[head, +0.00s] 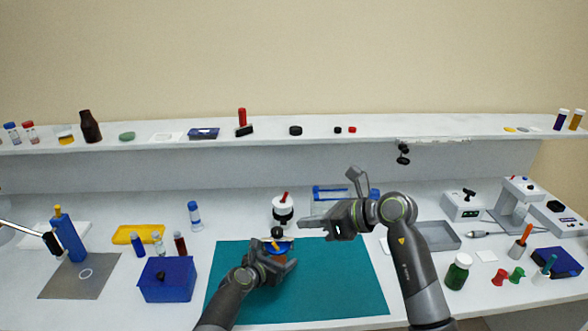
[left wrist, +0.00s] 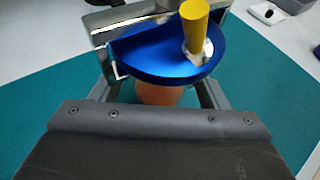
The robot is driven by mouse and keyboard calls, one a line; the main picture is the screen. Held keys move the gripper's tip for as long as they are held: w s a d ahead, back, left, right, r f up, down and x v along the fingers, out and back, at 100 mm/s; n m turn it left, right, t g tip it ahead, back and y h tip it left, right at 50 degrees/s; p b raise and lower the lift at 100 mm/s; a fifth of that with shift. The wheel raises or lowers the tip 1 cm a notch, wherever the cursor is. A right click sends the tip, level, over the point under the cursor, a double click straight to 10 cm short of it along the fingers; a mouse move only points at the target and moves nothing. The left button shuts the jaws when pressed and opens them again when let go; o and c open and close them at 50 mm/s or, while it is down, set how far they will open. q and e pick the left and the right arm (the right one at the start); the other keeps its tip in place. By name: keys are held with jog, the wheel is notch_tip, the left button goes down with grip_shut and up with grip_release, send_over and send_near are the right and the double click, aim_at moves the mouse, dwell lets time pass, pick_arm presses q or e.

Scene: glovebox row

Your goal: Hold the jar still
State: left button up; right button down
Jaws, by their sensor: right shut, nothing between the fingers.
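A jar with an orange body (left wrist: 160,95) and a blue lid (left wrist: 155,50) stands over the teal mat. A yellow peg (left wrist: 195,27) sticks up from the lid. In the head view the blue lid (head: 284,247) shows at my left gripper (head: 284,262). The left wrist view shows that gripper's fingers on both sides of the orange body, below the lid. The lid hides where they might touch the jar, so I cannot tell whether they grip it. My right gripper (head: 307,222) is shut and empty, above and right of the jar.
The teal mat (head: 340,290) is clear right of the jar. A white and black container with a red top (head: 283,210) stands just behind the jar. A blue box (head: 166,280) is to the left. A green bottle (head: 458,271) and a grey tray (head: 437,235) are to the right.

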pick_arm(q)
jog(key=shift+o, duration=0.8)
